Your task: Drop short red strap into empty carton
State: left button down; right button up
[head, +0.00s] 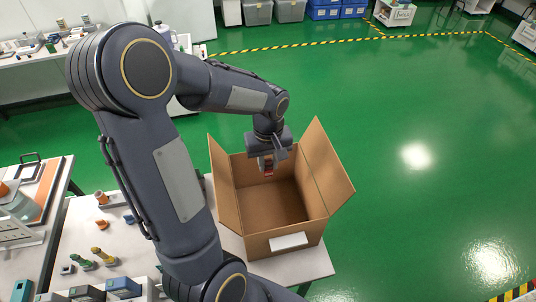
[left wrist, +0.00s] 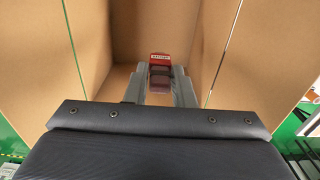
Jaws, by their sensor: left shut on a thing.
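The open carton (head: 283,240) stands on the right end of the table in the head view, flaps spread. Its inside looks empty apart from what my gripper holds. My left gripper (head: 267,164) points down at the carton's mouth, near its back side. It is shut on the short red strap (head: 268,171), which hangs between the fingers. In the left wrist view the strap (left wrist: 160,62) shows red with a pale printed label, between the grey fingers (left wrist: 160,90), with the brown carton walls (left wrist: 110,40) around. My right gripper is in neither view.
Small yellow-green parts (head: 100,255) and an orange-topped part (head: 101,198) lie on the table left of my arm. Grey and blue-topped boxes (head: 123,287) stand at the front edge. Open green floor lies right of the carton.

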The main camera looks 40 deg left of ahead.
pick_arm(q)
jog(key=shift+s+d+f+b, duration=0.1)
jog(key=shift+s+f+b, duration=0.05)
jog(key=shift+f+b, duration=0.6)
notch_tip(320, 180, down, 4)
jog(key=b, duration=0.2)
jog(key=shift+b, duration=0.35)
jog(key=c, duration=1.1)
grip_release()
jog(key=shift+c, duration=0.2)
jog(key=shift+r, duration=0.1)
notch_tip(320, 180, up, 8)
jog(key=shift+f, duration=0.2)
